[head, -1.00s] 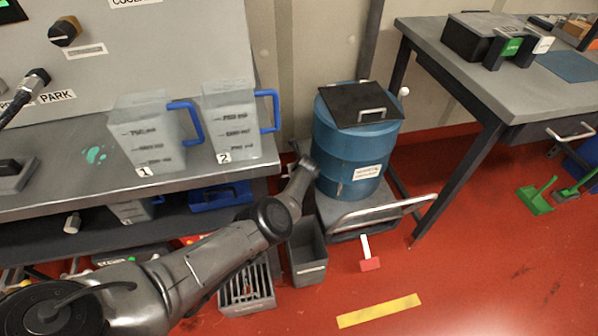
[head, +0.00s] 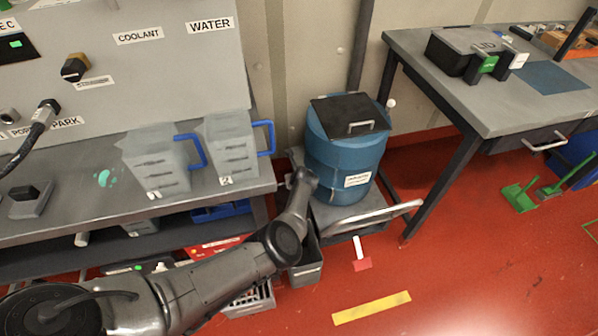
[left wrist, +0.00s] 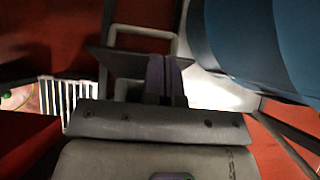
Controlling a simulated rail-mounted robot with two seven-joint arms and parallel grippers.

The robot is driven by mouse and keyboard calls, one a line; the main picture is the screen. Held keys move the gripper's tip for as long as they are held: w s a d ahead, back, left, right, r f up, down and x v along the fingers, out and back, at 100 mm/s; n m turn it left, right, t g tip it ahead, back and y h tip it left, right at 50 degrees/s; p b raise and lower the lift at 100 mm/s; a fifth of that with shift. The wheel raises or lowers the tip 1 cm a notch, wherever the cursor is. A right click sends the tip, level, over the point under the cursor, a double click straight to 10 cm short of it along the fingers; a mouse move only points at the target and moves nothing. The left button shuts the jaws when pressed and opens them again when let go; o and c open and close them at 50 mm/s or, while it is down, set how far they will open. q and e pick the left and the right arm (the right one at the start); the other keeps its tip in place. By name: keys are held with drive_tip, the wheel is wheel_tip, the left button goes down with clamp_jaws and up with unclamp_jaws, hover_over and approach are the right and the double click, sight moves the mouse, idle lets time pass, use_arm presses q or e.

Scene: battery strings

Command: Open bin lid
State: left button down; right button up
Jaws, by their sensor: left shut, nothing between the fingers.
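A blue drum-shaped bin (head: 340,158) with a white label stands upright on a low trolley. Its black lid (head: 338,109) lies flat on top, closed, with a pale bar handle (head: 361,127) on the front side. My left arm reaches in from the lower left, and its wrist end is low beside the drum's left side, below the lid. In the left wrist view my left gripper (left wrist: 165,78) has its fingers together and empty. The blue drum (left wrist: 275,40) fills the upper right there, apart from the fingers. My right gripper is not in view.
The trolley has a pale push bar (head: 375,219). A grey open bin (head: 308,262) and a slatted crate (head: 250,302) stand below my left arm. A bench with two jugs (head: 155,163) is at the left, and a table (head: 430,75) at the right. Red floor in front is mostly clear.

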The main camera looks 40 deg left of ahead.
use_arm(q)
drive_tip(key=p+v, duration=0.4)
drive_tip(key=v, duration=0.3)
drive_tip(key=shift+p, duration=0.4)
drive_tip(key=shift+r, duration=0.1)
